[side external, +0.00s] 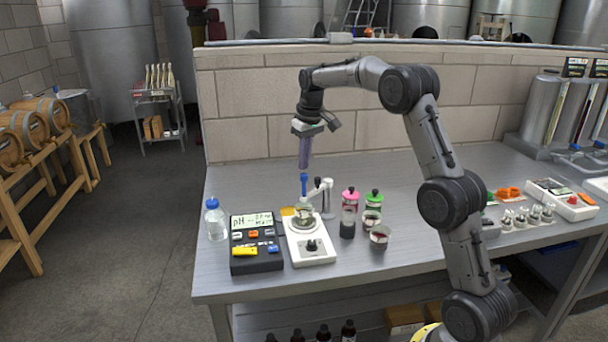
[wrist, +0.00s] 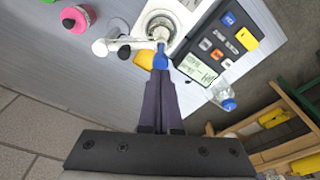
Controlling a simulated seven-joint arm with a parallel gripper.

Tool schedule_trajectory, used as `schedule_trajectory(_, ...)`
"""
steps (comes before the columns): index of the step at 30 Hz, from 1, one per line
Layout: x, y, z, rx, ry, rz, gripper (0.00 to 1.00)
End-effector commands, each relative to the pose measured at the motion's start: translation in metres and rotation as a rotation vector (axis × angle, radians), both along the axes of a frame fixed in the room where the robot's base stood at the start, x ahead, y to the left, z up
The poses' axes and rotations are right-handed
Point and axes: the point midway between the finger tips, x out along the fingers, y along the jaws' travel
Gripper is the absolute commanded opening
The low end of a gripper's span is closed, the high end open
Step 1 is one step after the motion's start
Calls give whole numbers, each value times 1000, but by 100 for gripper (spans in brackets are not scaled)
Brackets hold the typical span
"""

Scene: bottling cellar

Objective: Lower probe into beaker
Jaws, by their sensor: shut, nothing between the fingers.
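A probe with a blue cap (side external: 304,184) stands upright at the beaker (side external: 302,226), close to a white holder arm (side external: 322,193). I cannot tell how deep its lower end is. The beaker sits on a white stirrer (side external: 312,251). My gripper (side external: 305,165) points straight down just above the blue cap, with its fingers shut and empty. A small gap shows between the fingertips and the cap. In the wrist view the fingertips (wrist: 160,73) overlap the near side of the blue cap (wrist: 160,58), and the beaker (wrist: 160,27) lies just beyond it.
A dark pH meter (side external: 256,247) stands left of the stirrer, with a blue-capped bottle (side external: 215,220) beyond it. Pink-topped (side external: 350,198) and green-topped (side external: 374,197) containers and a cup of dark liquid (side external: 380,237) stand to the right. A block wall (side external: 270,120) rises behind the bench.

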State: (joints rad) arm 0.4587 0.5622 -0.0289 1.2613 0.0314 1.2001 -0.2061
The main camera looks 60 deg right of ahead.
Motion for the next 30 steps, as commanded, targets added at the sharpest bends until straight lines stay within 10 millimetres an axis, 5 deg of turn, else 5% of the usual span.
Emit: schedule_trajectory(30, 0, 0, -25, 0, 0, 0, 0)
